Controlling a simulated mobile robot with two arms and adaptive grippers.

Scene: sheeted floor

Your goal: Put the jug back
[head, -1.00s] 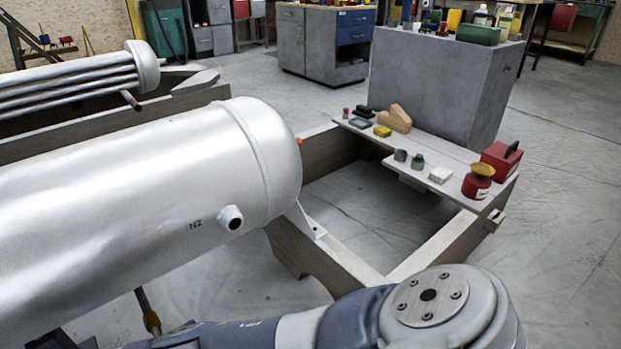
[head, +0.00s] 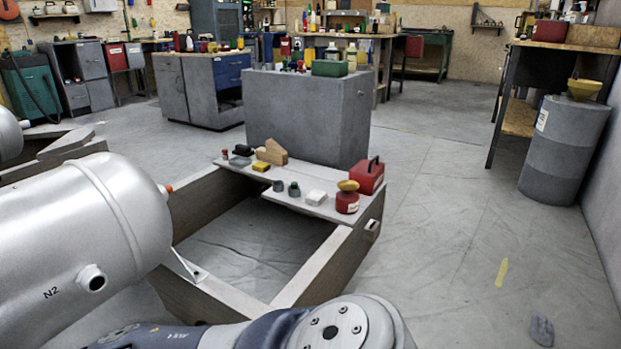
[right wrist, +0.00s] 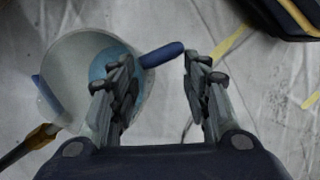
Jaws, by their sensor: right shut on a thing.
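My right gripper (right wrist: 157,68) shows in the right wrist view, its two fingers on either side of a short blue handle. The handle belongs to a round pale vessel (right wrist: 66,62), which I take to be the jug. It is seen from above, with something light blue inside and another blue piece at its left edge. The gripper is shut on the jug at this handle; the exact contact is hard to see. The left finger hides part of the vessel. No gripper shows in the head view, only an arm link of mine at the bottom. My left gripper is not in view.
A silver tank (head: 75,235) lies at left on a wooden frame. A plank (head: 300,205) holds a red toolbox (head: 370,176) and small items. A grey cabinet (head: 305,118) stands behind. A grey drum (head: 563,150) with a yellow funnel stands at right.

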